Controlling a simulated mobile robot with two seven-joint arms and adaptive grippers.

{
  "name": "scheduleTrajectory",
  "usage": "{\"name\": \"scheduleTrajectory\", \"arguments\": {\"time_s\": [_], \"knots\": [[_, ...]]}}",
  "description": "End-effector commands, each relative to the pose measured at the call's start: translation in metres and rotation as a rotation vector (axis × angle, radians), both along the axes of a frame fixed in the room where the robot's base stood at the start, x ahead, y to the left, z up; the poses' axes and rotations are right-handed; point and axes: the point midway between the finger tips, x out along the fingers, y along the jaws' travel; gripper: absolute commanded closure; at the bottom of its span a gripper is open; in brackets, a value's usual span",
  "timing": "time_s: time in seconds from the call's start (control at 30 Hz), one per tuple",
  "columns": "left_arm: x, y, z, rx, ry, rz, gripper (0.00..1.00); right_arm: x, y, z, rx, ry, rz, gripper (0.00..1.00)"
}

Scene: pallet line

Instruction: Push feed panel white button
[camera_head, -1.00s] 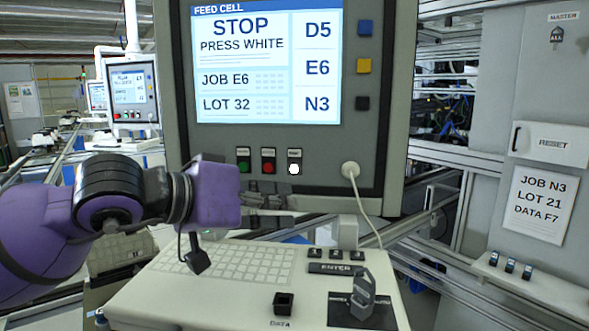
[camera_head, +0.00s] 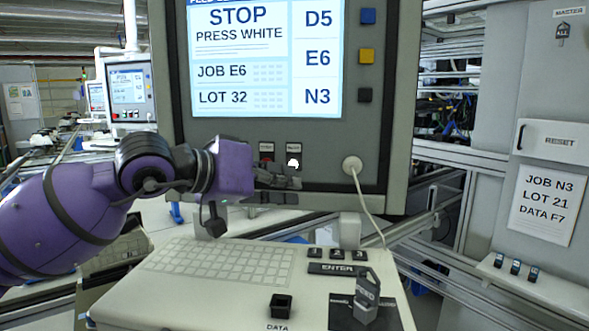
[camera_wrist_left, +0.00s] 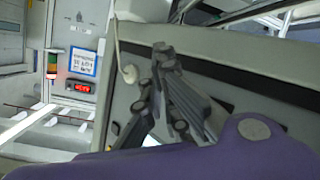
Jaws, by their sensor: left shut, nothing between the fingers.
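The feed panel (camera_head: 381,140) is a grey unit with a lit screen reading STOP, PRESS WHITE. The white button (camera_head: 293,162) is on its lower face, right of the red button (camera_head: 267,160). My left gripper (camera_head: 296,183) is shut and empty, its fingers pointing right, just below the white button in the picture. A gap to the panel face cannot be judged. In the left wrist view, the dark fingers (camera_wrist_left: 162,52) lie in front of the grey panel. The green button is hidden behind my purple wrist. My right gripper is not in view.
A white cable plug (camera_head: 352,165) sticks out of the panel right of the button, its cable hanging down. Below is a console with a keyboard (camera_head: 215,260), numbered keys, an ENTER key and a grey key-shaped handle (camera_head: 366,300). Coloured square buttons line the screen's right side.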

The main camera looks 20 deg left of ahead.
Motion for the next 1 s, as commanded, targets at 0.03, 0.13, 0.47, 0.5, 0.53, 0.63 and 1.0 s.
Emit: {"name": "scheduleTrajectory", "arguments": {"time_s": [0.03, 0.13, 0.47, 0.5, 0.53, 0.63, 1.0], "knots": [[0.0017, 0.0001, -0.0003, 0.0, 0.0, 0.0, 1.0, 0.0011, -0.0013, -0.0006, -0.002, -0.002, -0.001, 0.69], [0.0028, 0.0003, 0.0006, 0.001, -0.001, 0.0, 1.0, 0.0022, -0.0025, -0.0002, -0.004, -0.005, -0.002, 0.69], [0.0026, 0.0004, 0.0014, 0.001, -0.002, 0.0, 1.0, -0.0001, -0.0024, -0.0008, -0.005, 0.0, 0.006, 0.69], [0.0026, 0.0004, 0.0014, 0.001, -0.002, 0.0, 1.0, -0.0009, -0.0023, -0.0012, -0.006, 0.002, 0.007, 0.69], [0.0026, 0.0004, 0.0014, 0.001, -0.002, 0.0, 1.0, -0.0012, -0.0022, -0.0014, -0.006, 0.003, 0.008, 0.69], [0.0025, 0.0003, 0.0013, 0.001, -0.002, 0.0, 1.0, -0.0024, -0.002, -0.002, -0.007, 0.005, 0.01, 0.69], [0.0025, 0.0003, 0.0012, 0.0, -0.001, 0.0, 1.0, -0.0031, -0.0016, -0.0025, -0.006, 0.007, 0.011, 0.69]]}}
